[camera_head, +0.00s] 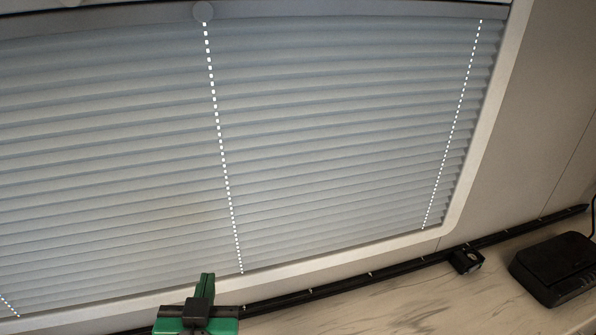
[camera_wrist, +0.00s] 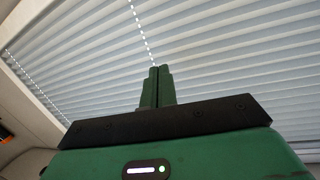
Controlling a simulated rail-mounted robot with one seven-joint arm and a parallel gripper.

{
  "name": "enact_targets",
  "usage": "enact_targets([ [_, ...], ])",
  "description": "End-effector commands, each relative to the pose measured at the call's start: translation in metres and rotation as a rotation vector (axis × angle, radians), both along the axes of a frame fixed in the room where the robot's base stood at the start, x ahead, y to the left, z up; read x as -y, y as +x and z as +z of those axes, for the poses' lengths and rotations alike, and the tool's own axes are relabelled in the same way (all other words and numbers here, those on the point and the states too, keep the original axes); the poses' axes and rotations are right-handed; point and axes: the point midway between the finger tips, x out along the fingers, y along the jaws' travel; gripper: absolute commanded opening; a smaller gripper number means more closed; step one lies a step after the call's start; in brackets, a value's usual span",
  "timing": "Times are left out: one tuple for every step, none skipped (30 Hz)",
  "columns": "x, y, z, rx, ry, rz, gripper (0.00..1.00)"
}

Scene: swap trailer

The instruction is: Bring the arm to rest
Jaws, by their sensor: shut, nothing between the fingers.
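My gripper (camera_wrist: 157,72) shows in the wrist view with its two green fingers side by side and touching, shut on nothing. Its black crossbar and green body fill the lower part of that view. In the head view my gripper (camera_head: 207,276) stands at the bottom edge, left of the middle, in front of the lower edge of the window blind. Nothing is held. The rest of my arm is out of view.
A pleated grey blind (camera_head: 330,130) covers the window inside a pale frame (camera_head: 470,170). A black rail (camera_head: 400,263) runs along the wall below. A small black block (camera_head: 466,261) and a black box (camera_head: 556,268) sit on the marbled surface (camera_head: 420,305) at the right.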

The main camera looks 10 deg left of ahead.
Motion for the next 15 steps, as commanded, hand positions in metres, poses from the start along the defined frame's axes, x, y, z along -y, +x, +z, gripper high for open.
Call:
enact_targets([
  [0.026, 0.003, 0.044, 0.083, 0.020, -0.032, 0.00],
  [0.040, 0.002, 0.068, 0.132, 0.031, -0.048, 0.00],
  [0.060, -0.001, 0.099, 0.199, 0.040, -0.071, 0.00],
  [0.074, -0.005, 0.122, 0.249, 0.047, -0.087, 0.00],
  [0.089, -0.011, 0.145, 0.301, 0.049, -0.105, 0.00],
  [0.108, -0.019, 0.174, 0.370, 0.054, -0.129, 0.00],
  [0.121, -0.027, 0.195, 0.420, 0.053, -0.145, 0.00],
  [0.134, -0.036, 0.214, 0.468, 0.052, -0.163, 0.00],
  [0.149, -0.049, 0.237, 0.529, 0.047, -0.184, 0.00],
  [0.159, -0.058, 0.253, 0.572, 0.044, -0.198, 0.00],
  [0.168, -0.067, 0.266, 0.609, 0.039, -0.212, 0.00],
  [0.178, -0.078, 0.281, 0.654, 0.032, -0.227, 0.00],
  [0.184, -0.086, 0.291, 0.683, 0.030, -0.236, 0.00],
  [0.189, -0.093, 0.298, 0.706, 0.025, -0.245, 0.00],
  [0.194, -0.100, 0.306, 0.734, 0.019, -0.255, 0.00],
])
